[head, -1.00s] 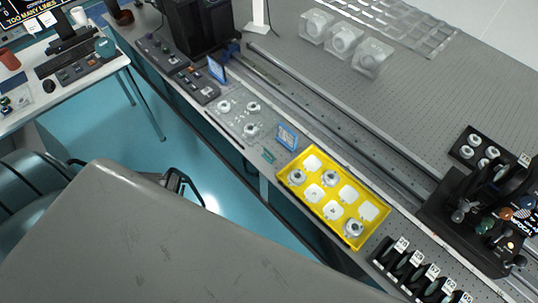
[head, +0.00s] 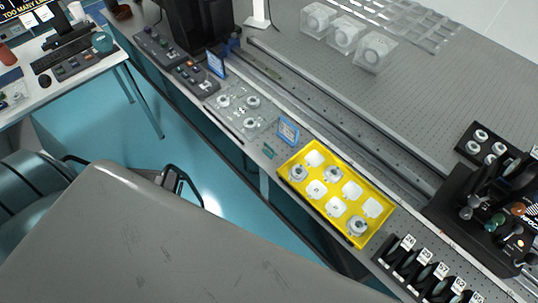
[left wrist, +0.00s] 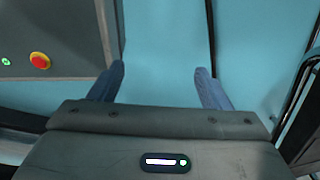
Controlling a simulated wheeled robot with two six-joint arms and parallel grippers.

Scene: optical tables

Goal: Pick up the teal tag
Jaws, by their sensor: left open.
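A small teal tag (head: 268,151) lies flat on the grey optical table's near edge, in the head view. It is just left of a small blue-framed card stand (head: 288,130) and the yellow tray. My left gripper (left wrist: 158,84) shows in the left wrist view with its two blue-grey fingers wide apart and nothing between them. It faces the teal floor and a grey panel, away from the tag. The tag is not in the left wrist view. My right gripper is not in view.
A yellow tray (head: 349,235) holds white pads and round metal mounts. A clear plate (head: 231,113) with mounts lies left of the tag. A rail (head: 330,127) runs behind. Black numbered holders (head: 419,267) stand at lower right. A red button (left wrist: 40,61) sits on the panel.

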